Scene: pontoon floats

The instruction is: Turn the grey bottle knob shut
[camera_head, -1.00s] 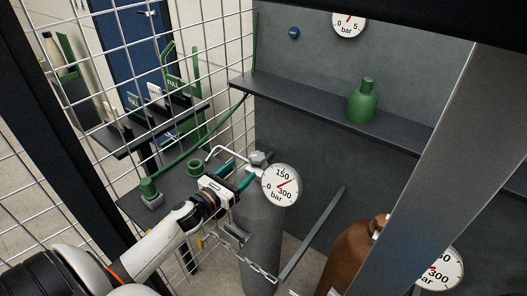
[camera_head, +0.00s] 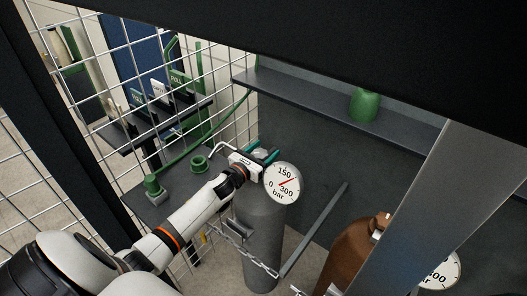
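The grey bottle (camera_head: 262,235) stands upright below the middle, with a white round gauge (camera_head: 283,183) at its top. My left gripper (camera_head: 268,154) has teal fingers that stand apart, one on each side of the knob. I cannot tell whether they touch it. My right gripper is not in view.
A chain (camera_head: 243,251) crosses in front of the grey bottle. A brown bottle (camera_head: 350,258) stands to its right. Wire mesh (camera_head: 215,95) and a dark post (camera_head: 75,130) stand left.

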